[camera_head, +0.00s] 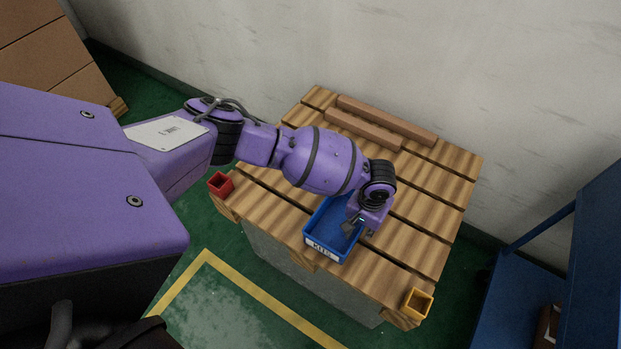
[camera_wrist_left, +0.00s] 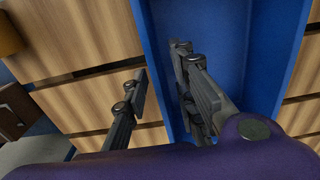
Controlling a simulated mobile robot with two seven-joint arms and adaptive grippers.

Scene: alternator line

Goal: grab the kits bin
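The kits bin (camera_head: 323,248) is an open blue bin with a white label on its front, standing on the wooden pallet top. Its inside looks empty where I can see it. My left gripper (camera_head: 354,226) is over the bin's right side, pointing down. In the left wrist view, the gripper (camera_wrist_left: 160,80) is open, with one finger outside over the wood and the other inside the bin (camera_wrist_left: 275,50). The bin's side wall runs between the fingers, with no clear contact. The arm hides part of the bin's far end. My right gripper is not in view.
The slatted pallet top (camera_head: 415,205) also carries a small red box (camera_head: 220,184) at left, a small yellow box (camera_head: 418,304) at the front right corner, and brown bars (camera_head: 385,119) at the back. A wall stands behind. A blue rack (camera_head: 590,240) is at right.

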